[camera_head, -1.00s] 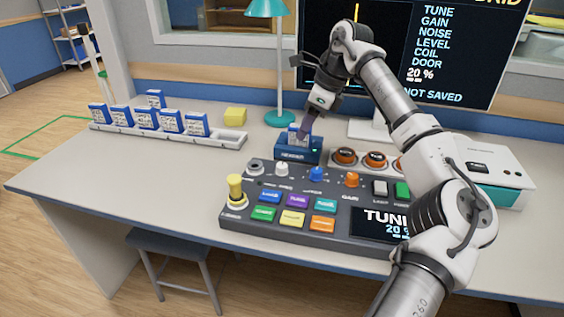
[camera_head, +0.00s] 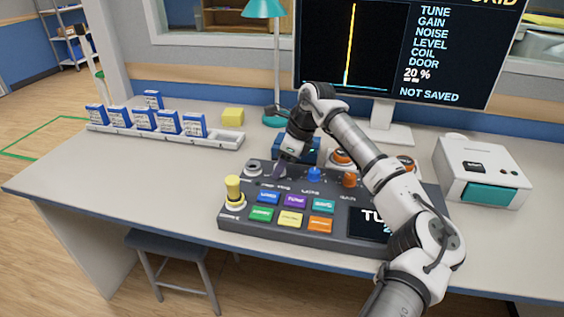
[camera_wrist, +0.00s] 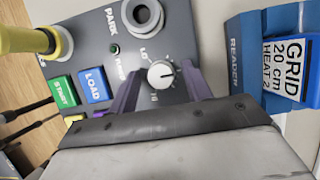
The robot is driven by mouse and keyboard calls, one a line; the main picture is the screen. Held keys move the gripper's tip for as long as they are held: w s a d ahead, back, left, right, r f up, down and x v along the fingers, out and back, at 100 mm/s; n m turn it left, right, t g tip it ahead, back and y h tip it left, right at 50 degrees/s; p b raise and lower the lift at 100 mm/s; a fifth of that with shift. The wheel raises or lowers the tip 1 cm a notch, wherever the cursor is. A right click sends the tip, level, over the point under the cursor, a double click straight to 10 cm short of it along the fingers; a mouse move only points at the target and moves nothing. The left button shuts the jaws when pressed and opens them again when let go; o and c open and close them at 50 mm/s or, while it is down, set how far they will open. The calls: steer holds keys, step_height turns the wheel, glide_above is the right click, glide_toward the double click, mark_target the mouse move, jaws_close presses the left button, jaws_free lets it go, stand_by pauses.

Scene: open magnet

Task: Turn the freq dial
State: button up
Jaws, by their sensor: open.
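The console (camera_head: 235,222) stands on the table. In the wrist view a white round dial (camera_wrist: 160,74) with a pointer mark and "LO" beside it sits on the console's grey face (camera_wrist: 183,30); its name label is hidden, so I cannot read "freq". My gripper (camera_wrist: 162,72) is open, with one purple finger on each side of this dial. Whether the fingers touch it I cannot tell. In the head view my gripper (camera_head: 279,170) is low over the console's back left, hiding the dial.
A blue knob (camera_head: 314,174) and an orange knob (camera_head: 349,180) stand right of my gripper. A yellow-topped lever (camera_head: 233,188) is at left. Behind is a blue reader (camera_wrist: 240,45) with a cartridge (camera_wrist: 290,55). The monitor (camera_head: 325,40) reads "20 %" and "NOT SAVED".

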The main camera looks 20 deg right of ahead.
steer(key=c, duration=1)
steer(key=shift+m+b, duration=0.4)
steer(key=shift+s+f+m+t+h+b, duration=0.15)
steer(key=shift+m+t+h+b, duration=0.3)
steer(key=shift+m+b, duration=0.45)
steer(key=m+h+b, duration=0.1)
steer(key=m+b, duration=0.1)
steer(key=m, duration=0.1)
steer(key=shift+m+t, duration=0.25)
steer(key=shift+m, duration=0.15)
steer(key=m+h+b, duration=0.1)
steer(key=m+b, duration=0.1)
steer(key=m+h+b, duration=0.1)
steer(key=m+b, duration=0.1)
steer(key=shift+a+m, duration=0.2)
steer(key=shift+m, duration=0.2)
